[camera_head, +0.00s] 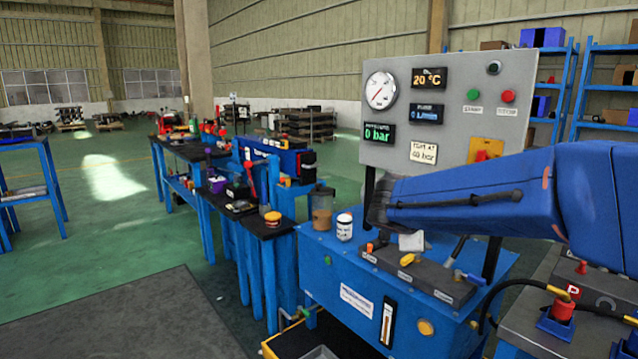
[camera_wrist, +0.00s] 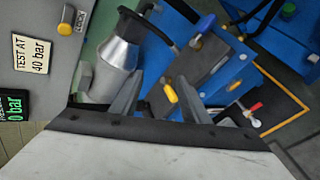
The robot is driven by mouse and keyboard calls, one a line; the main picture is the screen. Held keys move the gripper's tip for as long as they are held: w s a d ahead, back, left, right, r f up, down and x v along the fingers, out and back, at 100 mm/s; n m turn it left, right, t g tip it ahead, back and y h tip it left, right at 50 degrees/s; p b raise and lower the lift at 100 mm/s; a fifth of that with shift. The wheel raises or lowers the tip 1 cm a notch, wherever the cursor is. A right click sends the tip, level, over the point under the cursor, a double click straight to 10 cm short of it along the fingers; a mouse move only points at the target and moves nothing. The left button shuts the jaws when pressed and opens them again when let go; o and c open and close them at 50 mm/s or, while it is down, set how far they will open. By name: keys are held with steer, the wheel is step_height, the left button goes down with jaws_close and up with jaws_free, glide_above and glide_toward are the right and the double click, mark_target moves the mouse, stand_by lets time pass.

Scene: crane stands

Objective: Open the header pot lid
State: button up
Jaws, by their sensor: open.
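My gripper (camera_wrist: 163,84) is open in the wrist view, with its two grey fingers apart and nothing clearly held between them. A silver, rounded metal vessel (camera_wrist: 118,58) with a black top part lies just beyond the left finger; it may be the header pot, but no label shows. I cannot make out a separate lid. A yellow handle (camera_wrist: 170,92) on a grey block shows between the fingers, farther below. In the head view my blue arm reaches over the blue bench (camera_head: 335,262) and hides the vessel; the fingers cannot be made out there.
The grey gauge panel (camera_head: 448,110) stands upright behind the bench. A jar with brown contents (camera_head: 322,212) and a white tub (camera_head: 344,228) stand at the bench's left. The grey valve block (camera_head: 420,275) has a yellow handle. A red-topped fitting (camera_head: 562,308) is at right.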

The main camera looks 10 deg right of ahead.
steer(key=w+a+r+n+t, duration=0.1)
steer(key=w+a+n+t, duration=0.15)
steer(key=w, duration=0.45)
steer(key=w+a+r+n+t, duration=0.1)
steer(key=w+a+n, duration=0.25)
steer(key=w, duration=0.45)
steer(key=w+a+r+n+t, duration=0.1)
steer(key=w+a+n+t, duration=0.1)
steer(key=w+n, duration=0.35)
steer(key=w+a+f+n+t+y, duration=0.2)
steer(key=w+a+n, duration=0.3)
steer(key=w+a, duration=0.3)
steer(key=w+a+f+n+t+y, duration=0.25)
steer(key=w+a+n, duration=0.35)
steer(key=w, duration=0.4)
steer(key=shift+m+h, duration=0.25)
steer(key=shift+m, duration=0.5)
steer(key=x, duration=1.6)
steer(key=shift+w+r, duration=0.1)
steer(key=shift+w, duration=0.25)
jaws_close()
